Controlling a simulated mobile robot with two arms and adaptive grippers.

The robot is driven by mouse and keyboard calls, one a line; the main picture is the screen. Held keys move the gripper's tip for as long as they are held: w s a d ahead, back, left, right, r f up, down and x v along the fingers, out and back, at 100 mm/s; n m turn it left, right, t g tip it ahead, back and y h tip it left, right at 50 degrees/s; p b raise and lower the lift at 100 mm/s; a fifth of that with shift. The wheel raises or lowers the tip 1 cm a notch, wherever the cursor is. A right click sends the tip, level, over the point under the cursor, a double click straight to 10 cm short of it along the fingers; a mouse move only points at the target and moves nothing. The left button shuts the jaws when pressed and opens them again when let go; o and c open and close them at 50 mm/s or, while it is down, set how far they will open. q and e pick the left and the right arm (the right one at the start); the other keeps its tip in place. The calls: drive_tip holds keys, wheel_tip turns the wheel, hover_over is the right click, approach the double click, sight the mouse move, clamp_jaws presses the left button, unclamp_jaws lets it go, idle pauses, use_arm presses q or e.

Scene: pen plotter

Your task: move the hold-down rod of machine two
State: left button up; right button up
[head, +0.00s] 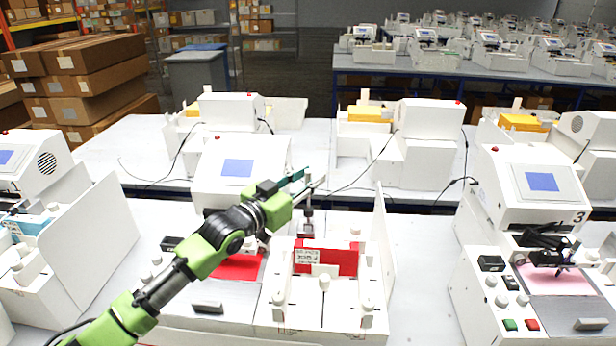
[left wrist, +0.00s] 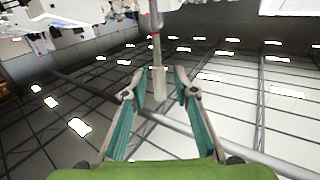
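Machine two (head: 240,170) seems to be the white plotter with a blue screen in the middle of the front bench; its number is not visible. In the left wrist view the rod (left wrist: 158,82) ends in a pale grey cylinder between the fingertips. My left gripper (head: 307,184) is at the rod's upper part. Its teal-padded fingers (left wrist: 158,84) are open, with a visible gap on each side of the rod. My right gripper is not in view.
A red card (head: 327,258) stands in the white fixture, with white posts and an upright side panel (head: 382,240) close by. Machine three (head: 541,188) stands at the right and another plotter (head: 30,170) at the left. Bare bench (head: 422,270) lies between the middle and right machines.

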use_arm(q)
clamp_jaws()
drive_tip(key=shift+s+f, duration=0.1)
drive_tip(key=s+f+m+t+h+b, duration=0.3)
drive_tip(key=s+m+h+b, duration=0.2)
drive_tip(key=b, duration=1.1)
drive_tip(key=shift+s+f, duration=0.2)
drive_tip(key=shift+s, duration=1.6)
